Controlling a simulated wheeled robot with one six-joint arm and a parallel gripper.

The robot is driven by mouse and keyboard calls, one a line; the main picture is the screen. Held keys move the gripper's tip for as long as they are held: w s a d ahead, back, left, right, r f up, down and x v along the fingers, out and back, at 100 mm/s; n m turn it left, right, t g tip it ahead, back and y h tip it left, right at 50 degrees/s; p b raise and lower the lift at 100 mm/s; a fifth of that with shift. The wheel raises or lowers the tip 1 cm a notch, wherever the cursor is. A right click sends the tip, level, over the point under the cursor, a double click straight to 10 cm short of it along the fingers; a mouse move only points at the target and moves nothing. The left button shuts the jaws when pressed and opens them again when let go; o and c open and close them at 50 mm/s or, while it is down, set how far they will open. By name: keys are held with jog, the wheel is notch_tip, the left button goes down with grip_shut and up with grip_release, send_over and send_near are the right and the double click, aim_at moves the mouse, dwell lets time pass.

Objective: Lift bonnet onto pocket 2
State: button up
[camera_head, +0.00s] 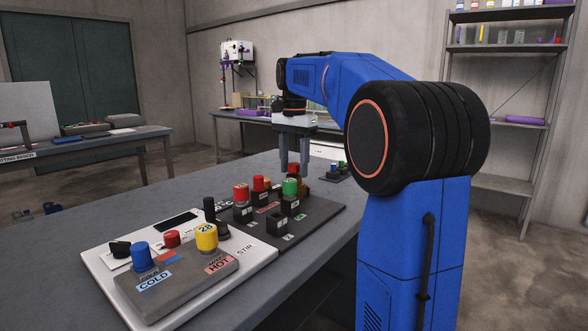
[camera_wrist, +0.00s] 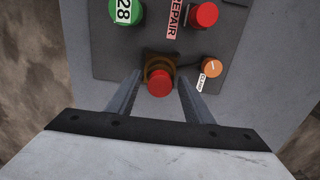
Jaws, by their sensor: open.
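My gripper (camera_head: 293,172) hangs over the far part of a dark board (camera_head: 318,211), fingers pointing down. In the wrist view my gripper (camera_wrist: 159,80) is open, its fingers spread either side of a red cap (camera_wrist: 160,84) on a brown square block (camera_wrist: 160,64). The fingers do not visibly touch the cap. The board also carries a green cap (camera_head: 290,187), another red cap (camera_head: 240,192) and several dark labelled blocks, including an apparently bare one (camera_head: 276,225). Which cap is the bonnet, and which block is pocket 2, I cannot tell; the labels are too small.
A white hotplate-like unit (camera_head: 100,262) with a blue cap (camera_head: 141,254) and a yellow cap (camera_head: 206,237) stands at the table's near end. An orange knob (camera_wrist: 211,68) is right of the fingers. Bare grey tabletop (camera_head: 160,205) lies left of the board.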

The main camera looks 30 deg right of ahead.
aim_at(294, 164)
jog(key=shift+f, duration=0.35)
jog(key=shift+f, duration=0.15)
jog(key=shift+c, duration=0.5)
grip_shut()
jog(key=shift+r, duration=0.35)
jog(key=shift+r, duration=4.75)
